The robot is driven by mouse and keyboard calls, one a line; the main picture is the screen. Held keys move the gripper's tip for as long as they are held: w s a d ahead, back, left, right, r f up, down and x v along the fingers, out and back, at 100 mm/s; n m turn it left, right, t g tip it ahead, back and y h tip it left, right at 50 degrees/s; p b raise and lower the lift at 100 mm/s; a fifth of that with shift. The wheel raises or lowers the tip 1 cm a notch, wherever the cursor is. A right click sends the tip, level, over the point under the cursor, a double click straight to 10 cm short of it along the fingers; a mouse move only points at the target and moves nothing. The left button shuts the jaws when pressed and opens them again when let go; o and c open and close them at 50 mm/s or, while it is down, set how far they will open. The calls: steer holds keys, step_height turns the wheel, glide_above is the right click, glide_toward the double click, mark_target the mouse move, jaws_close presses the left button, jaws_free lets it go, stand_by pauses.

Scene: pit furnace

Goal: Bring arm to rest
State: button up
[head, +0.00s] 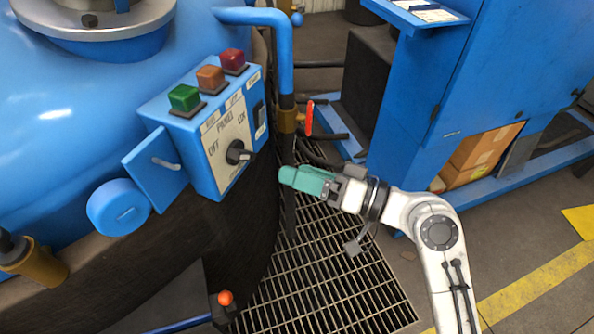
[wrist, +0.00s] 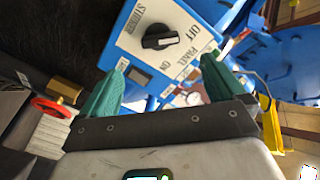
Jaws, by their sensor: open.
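My arm is white and reaches in from the lower right of the head view. My gripper (head: 283,176) has teal fingers and points left, just right of the blue control box (head: 205,178). It is open and empty, with its two fingers apart in the wrist view (wrist: 165,64). The black rotary knob (head: 238,152) on the box's white panel lies ahead of the fingers, and it also shows in the wrist view (wrist: 160,38). A gap shows between the fingertips and the box in the head view. Which label the knob points to is unclear.
Green (head: 186,98), orange (head: 210,77) and red (head: 234,61) buttons sit on the box. A blue furnace vessel (head: 60,120) fills the left. A red valve handle (head: 309,118) stands by a blue pipe (head: 284,60). Floor grating (head: 330,270) lies below; a blue cabinet (head: 480,80) stands right.

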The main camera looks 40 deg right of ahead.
stand_by(0.4)
steer(key=s+a+f+n+g+h+p, duration=0.1)
steer(key=s+f+n+g+h+p, duration=0.15)
steer(key=s+f+g+p, duration=0.6)
steer(key=s+d+f+g+h+p, duration=0.3)
steer(key=s+g+h, duration=0.3)
steer(key=s, duration=0.5)
steer(key=shift+s+d+f, duration=0.2)
steer(key=shift+d+f, duration=0.35)
